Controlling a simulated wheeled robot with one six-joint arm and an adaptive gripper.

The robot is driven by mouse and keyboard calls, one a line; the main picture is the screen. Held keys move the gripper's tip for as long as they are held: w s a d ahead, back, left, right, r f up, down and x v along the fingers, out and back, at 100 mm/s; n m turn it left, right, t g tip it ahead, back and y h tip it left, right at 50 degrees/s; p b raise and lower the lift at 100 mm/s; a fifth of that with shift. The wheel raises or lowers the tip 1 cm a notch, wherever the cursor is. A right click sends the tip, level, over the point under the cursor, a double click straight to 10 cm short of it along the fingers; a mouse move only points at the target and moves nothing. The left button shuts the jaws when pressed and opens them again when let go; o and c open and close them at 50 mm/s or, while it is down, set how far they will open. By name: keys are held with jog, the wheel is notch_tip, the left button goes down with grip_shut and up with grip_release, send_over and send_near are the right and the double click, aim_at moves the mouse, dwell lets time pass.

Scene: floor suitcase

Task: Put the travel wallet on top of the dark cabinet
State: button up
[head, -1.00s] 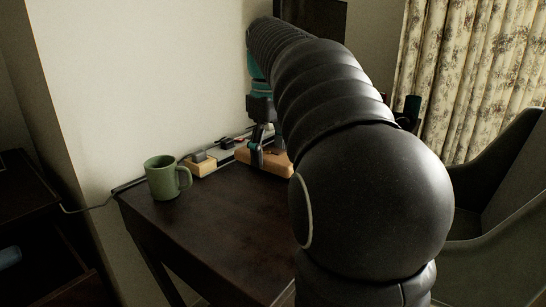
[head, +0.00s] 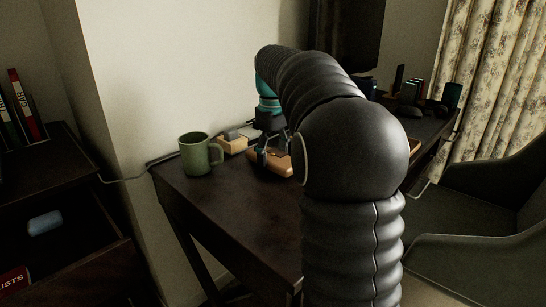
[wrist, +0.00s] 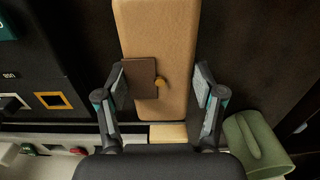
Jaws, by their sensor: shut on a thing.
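In the head view, the tan wallet (head: 282,168) shows beneath my gripper (head: 266,152) at the wall side of the desk, partly hidden by my arm. I cannot tell whether it touches the desk. The dark cabinet (head: 70,172) stands at the left, its top mostly bare, with an open compartment below.
A green mug (head: 197,155) stands on the dark desk (head: 225,210), left of the wallet. A light wood block (head: 232,146) is behind. Upright books (head: 25,105) occupy the cabinet's far left. A blue roll (head: 44,223) lies inside it. A grey chair (head: 480,225) is at right.

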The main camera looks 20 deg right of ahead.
jog(key=shift+f, duration=0.25)
jog(key=shift+f, duration=0.15)
jog(key=o, duration=1.2)
jog(key=shift+o, duration=0.2)
